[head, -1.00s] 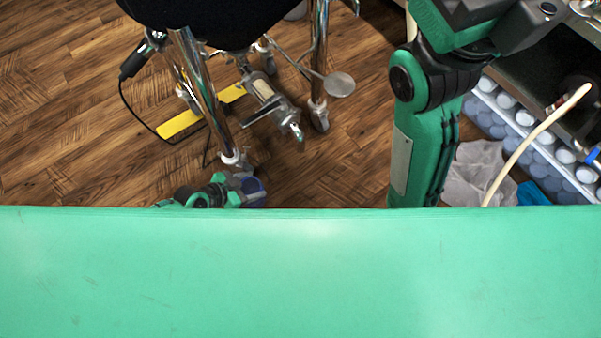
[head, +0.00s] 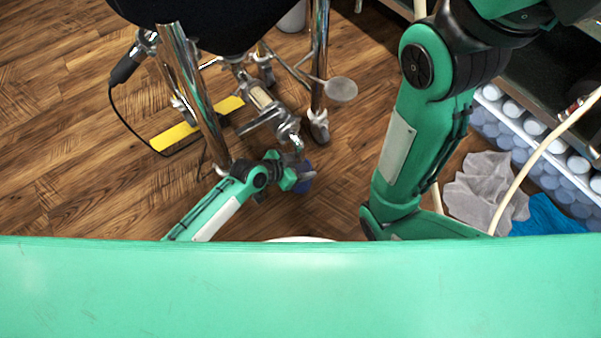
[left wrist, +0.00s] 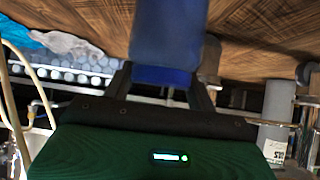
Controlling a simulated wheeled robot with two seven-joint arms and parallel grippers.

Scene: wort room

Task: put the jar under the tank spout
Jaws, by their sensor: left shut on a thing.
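The jar (head: 305,180) is dark blue in the head view, small and partly hidden by my left gripper (head: 292,181). In the left wrist view the jar (left wrist: 168,40) fills the space between the fingers, with a deeper blue band near them. My left gripper is shut on it. The tank (head: 205,22) is a dark vessel on shiny metal legs at the top. Its metal spout (head: 290,133) points down toward the jar, which shows just below the spout's end. I cannot tell whether they are exactly in line. My right arm is at the right; its gripper is out of view.
Metal legs (head: 192,95) stand left of the spout, with a round metal disc (head: 341,90) to its right. A yellow bar (head: 175,137) and black cable lie on the floor. Grey cloth (head: 485,188), blue cloth (head: 550,216) and a bottle crate (head: 548,165) are at the right.

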